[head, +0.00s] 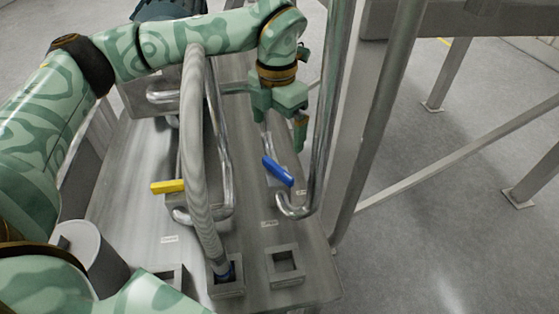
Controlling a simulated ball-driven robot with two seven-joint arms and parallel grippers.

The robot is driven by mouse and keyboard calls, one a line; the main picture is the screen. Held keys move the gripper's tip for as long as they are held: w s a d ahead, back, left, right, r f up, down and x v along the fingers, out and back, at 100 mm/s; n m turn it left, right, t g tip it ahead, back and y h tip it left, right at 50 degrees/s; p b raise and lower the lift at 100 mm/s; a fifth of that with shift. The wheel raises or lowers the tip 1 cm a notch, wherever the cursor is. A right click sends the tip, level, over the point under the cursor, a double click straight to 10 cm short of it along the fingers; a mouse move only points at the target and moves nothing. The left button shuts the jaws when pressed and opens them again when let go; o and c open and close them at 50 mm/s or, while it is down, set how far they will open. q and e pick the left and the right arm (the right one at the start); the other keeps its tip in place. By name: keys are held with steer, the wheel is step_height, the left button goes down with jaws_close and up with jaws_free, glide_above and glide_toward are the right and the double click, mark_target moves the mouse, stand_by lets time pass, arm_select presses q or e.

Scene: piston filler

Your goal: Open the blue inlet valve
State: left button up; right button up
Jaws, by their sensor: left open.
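The blue valve handle (278,171) sits on a metal pipe at the right side of the machine's plate, slanting from upper left to lower right. My left gripper (285,138) hangs from the green patterned arm, just behind and above the blue handle, pointing down. It is open, with a thin pipe showing near its fingers. It looks apart from the handle, though the exact gap is hard to tell. My right gripper is not in view.
A yellow valve handle (168,187) is on the left pipe. A thick grey hose (194,150) rises in the middle. Upright steel pipes (333,100) stand close to the right of the gripper. Square sockets (286,267) are at the plate's front. Open floor lies right.

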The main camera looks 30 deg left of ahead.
mark_target(278, 168)
arm_select(q)
step_height(278, 168, down, 12)
steer(key=shift+w+p, duration=0.1)
steer(key=shift+p, duration=0.3)
steer(key=shift+c, duration=0.3)
steer(key=c, duration=0.6)
